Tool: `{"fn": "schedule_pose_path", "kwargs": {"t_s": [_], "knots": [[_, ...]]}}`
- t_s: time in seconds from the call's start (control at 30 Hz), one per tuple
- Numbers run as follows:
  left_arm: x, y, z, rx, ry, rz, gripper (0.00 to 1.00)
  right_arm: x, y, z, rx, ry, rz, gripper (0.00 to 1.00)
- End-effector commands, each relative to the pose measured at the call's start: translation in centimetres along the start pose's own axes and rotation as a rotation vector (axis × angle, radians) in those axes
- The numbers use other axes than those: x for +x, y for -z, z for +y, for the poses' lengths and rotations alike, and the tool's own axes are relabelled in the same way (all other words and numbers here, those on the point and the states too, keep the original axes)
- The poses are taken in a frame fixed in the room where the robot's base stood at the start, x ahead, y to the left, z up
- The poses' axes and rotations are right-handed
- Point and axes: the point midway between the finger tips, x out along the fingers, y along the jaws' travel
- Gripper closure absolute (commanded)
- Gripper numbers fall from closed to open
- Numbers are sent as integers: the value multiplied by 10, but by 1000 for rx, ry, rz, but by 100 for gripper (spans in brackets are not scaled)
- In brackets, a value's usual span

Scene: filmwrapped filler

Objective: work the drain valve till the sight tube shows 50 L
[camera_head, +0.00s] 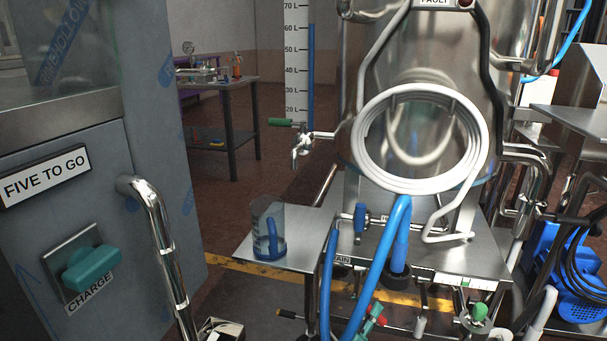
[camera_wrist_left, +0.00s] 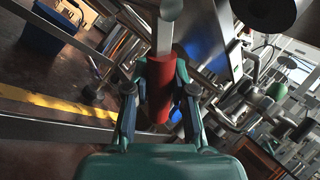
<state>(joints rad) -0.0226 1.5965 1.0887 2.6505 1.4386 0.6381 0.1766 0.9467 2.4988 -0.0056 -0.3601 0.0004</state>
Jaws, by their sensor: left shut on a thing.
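The sight tube (camera_head: 311,80) stands beside a white litre scale (camera_head: 296,60) at top centre. Its blue column tops out close to the 60 L mark, above 50 L. In the left wrist view my left gripper (camera_wrist_left: 160,85) is shut around a red handle (camera_wrist_left: 158,104) on a pale metal bar. In the head view the gripper (camera_head: 374,316) shows small and teal at the bottom, with red at it, below the steel shelf with a partly hidden label ending in "AIN" (camera_head: 341,259). The valve body is hard to make out. My right gripper is not in view.
A steel tank (camera_head: 420,75) with a coiled white hose (camera_head: 480,130) stands at centre. Blue hoses (camera_head: 370,290) hang in front of the shelf. A clear jug (camera_head: 268,225) stands on the side shelf. A grey cabinet (camera_head: 160,110) is at left.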

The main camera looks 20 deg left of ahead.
Motion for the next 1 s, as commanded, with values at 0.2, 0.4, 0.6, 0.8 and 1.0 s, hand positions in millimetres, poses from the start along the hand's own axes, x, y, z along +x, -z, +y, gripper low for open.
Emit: {"fn": "schedule_pose_path", "kwargs": {"t_s": [0.2,0.4,0.6,0.8,1.0], "knots": [[4,2,-5,-107,-7,-66,100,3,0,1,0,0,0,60],[6,0,-8,-157,-6,-99,100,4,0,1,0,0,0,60],[7,0,-9,-171,-7,-109,100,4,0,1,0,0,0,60],[7,0,-9,-171,-7,-109,100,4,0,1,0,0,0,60],[7,0,-9,-170,-7,-109,100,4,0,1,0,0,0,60]]}}
